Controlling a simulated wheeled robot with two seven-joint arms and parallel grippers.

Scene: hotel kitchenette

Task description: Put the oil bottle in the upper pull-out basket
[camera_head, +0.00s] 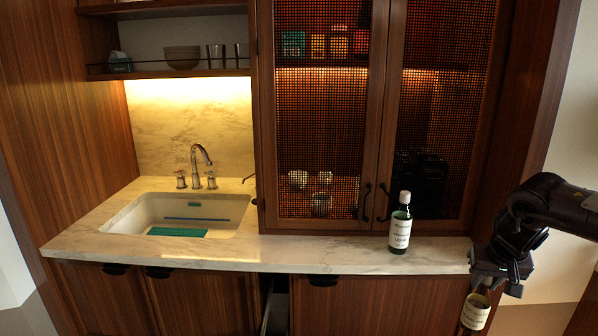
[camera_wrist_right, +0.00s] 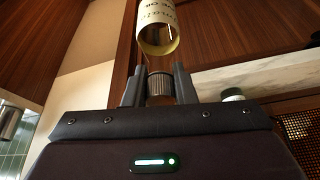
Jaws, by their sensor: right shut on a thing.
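My right gripper (camera_head: 490,283) is at the right, beyond the counter's right end and below its top. It is shut on the neck end of the oil bottle (camera_head: 475,312), which hangs below it, dark with a cream label. The right wrist view shows the bottle's label and its yellowish round end (camera_wrist_right: 158,40) past the fingers (camera_wrist_right: 159,88). A narrow dark opening in the lower cabinets shows a grey part (camera_head: 277,312), possibly of the pull-out. No basket can be made out clearly. My left gripper is out of view.
A dark green bottle (camera_head: 400,224) with a white cap and label stands on the marble counter (camera_head: 340,257), near its right end. A sink (camera_head: 150,212) with a tap is at left. Lower cabinet doors have dark handles. Mesh-fronted cabinet doors (camera_head: 325,120) stand above the counter.

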